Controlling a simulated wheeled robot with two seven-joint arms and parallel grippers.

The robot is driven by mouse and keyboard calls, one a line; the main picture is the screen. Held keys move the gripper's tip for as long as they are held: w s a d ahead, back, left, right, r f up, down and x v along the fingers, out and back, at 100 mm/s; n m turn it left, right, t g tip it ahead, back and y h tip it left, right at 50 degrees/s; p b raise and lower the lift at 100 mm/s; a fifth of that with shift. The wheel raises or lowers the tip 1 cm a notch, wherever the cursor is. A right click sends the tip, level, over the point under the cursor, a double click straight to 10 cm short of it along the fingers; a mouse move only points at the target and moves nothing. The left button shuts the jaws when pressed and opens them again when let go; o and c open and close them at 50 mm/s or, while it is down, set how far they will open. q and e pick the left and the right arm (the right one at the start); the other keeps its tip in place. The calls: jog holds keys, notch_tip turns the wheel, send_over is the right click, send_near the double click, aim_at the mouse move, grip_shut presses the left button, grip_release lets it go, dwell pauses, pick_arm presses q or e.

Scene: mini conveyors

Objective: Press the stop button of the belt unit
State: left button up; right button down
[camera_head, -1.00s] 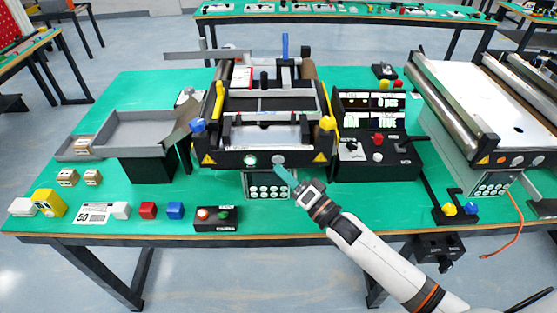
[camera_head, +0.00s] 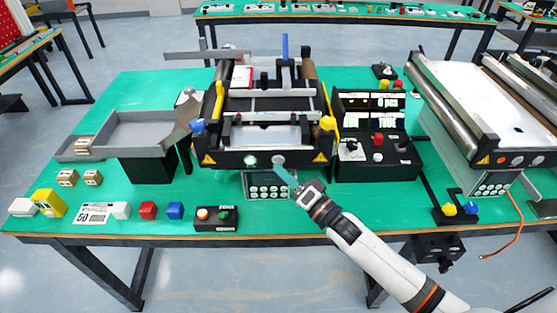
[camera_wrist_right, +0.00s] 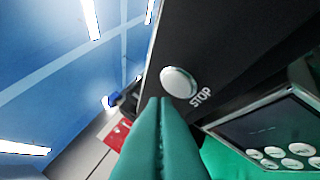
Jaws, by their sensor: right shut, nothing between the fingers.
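The belt unit (camera_head: 225,158) stands in the middle of the green table, with a lit green-white button (camera_head: 250,161) on its black front panel. The pale stop button (camera_head: 278,160) is to the right of that. In the right wrist view the round white stop button (camera_wrist_right: 179,82) has the label STOP beside it. My right gripper (camera_head: 281,171) is shut and empty, its green fingertips just at the stop button. In the right wrist view the fingertips (camera_wrist_right: 160,100) are close below the button; I cannot tell whether they touch it. My left gripper is not in view.
A keypad panel (camera_head: 268,187) sits below the stop button. A black control box (camera_head: 375,165) stands to the right. A small button box (camera_head: 216,219) and coloured blocks (camera_head: 147,211) lie at the front left. A second conveyor (camera_head: 480,105) is at the right.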

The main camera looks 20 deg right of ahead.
jog(key=shift+w, duration=0.15)
dwell(0.4)
jog(key=shift+w+d, duration=0.15)
jog(key=shift+w, duration=0.15)
jog(key=shift+w+d, duration=0.1)
jog(key=shift+w, duration=0.25)
dwell(0.6)
jog(key=shift+r, duration=0.1)
jog(key=shift+s+a+p, duration=0.2)
jog(key=shift+s+p, duration=0.2)
jog(key=shift+s, duration=0.4)
jog(key=s+p, duration=0.1)
jog(key=s, duration=0.1)
jog(key=s+a+p, duration=0.1)
jog(key=s, duration=0.1)
jog(key=shift+s+a, duration=0.2)
jog(key=shift+s, duration=0.2)
